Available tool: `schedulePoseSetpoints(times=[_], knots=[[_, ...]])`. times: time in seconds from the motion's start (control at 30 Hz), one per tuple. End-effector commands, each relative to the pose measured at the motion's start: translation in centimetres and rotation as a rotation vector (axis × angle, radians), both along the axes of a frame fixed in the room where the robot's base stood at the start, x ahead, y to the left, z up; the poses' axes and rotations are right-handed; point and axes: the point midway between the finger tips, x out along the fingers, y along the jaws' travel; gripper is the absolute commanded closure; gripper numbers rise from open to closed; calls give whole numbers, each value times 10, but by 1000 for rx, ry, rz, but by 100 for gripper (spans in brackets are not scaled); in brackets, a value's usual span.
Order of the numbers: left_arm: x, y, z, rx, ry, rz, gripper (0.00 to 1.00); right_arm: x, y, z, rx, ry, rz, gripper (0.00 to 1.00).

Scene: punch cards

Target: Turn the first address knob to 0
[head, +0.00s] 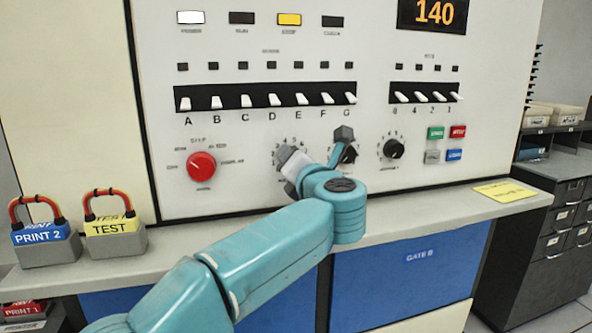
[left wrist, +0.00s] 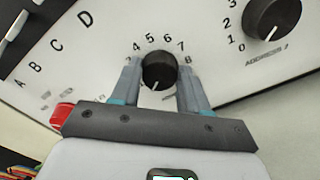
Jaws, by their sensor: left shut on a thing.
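The first address knob (left wrist: 158,66) is black and round, on the white panel, with the digits 4 to 8 readable around it in the left wrist view. My left gripper (left wrist: 157,88) is shut on it, one grey finger on each side. A white mark on the knob points down toward my gripper's palm; the digit there is hidden. In the head view my left gripper (head: 291,164) covers most of this knob. My right gripper is not in view.
The second address knob (left wrist: 273,17) is close by and shows in the head view (head: 346,153). A red knob (head: 201,166) is to the left. Switches (head: 273,99) line the panel above. Padlocks (head: 114,227) stand on the ledge at left. A display (head: 433,13) reads 140.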

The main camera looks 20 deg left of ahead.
Motion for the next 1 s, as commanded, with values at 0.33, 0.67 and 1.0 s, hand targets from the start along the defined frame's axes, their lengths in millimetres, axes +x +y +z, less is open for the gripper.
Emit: schedulePoseSetpoints(times=[0.33, 0.67, 1.0], knots=[[0, 0, -2, -139, -92, 0, 86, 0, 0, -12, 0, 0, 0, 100], [0, 0, -1, -176, -116, 0, 86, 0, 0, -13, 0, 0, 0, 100], [0, 0, 0, -176, -117, 0, 46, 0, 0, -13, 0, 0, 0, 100]])
